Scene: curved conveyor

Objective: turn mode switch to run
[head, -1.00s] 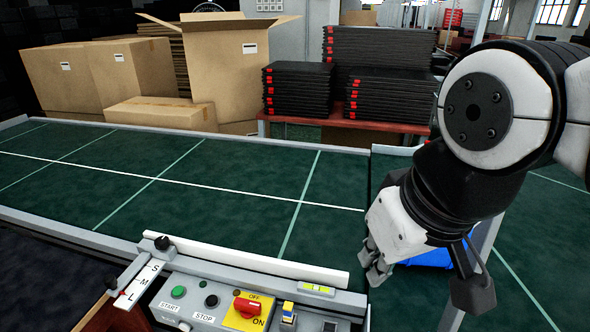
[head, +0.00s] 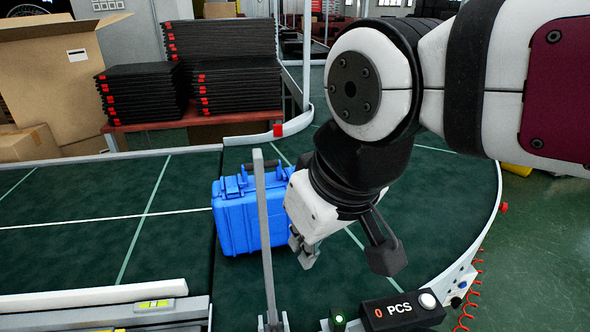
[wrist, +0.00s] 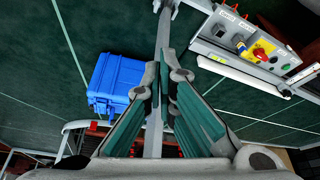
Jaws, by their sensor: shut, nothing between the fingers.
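The control panel (wrist: 246,44) is at the upper right of the wrist view. It carries a red rotary knob (wrist: 263,50) on a yellow plate, a small blue-and-yellow control (wrist: 241,44) and round buttons. I cannot tell which control is the mode switch, and no run marking is readable. My gripper (head: 304,254) is shut and empty, above the conveyor, beside a blue case. It also shows in the wrist view (wrist: 168,74), well apart from the panel.
The blue case (head: 250,215) stands on the green conveyor (head: 110,235). An upright grey bar (head: 264,235) rises in front of it. A PCS counter box (head: 402,311) and a lit green button (head: 338,319) are at the near edge. Stacked black trays (head: 225,65) stand behind.

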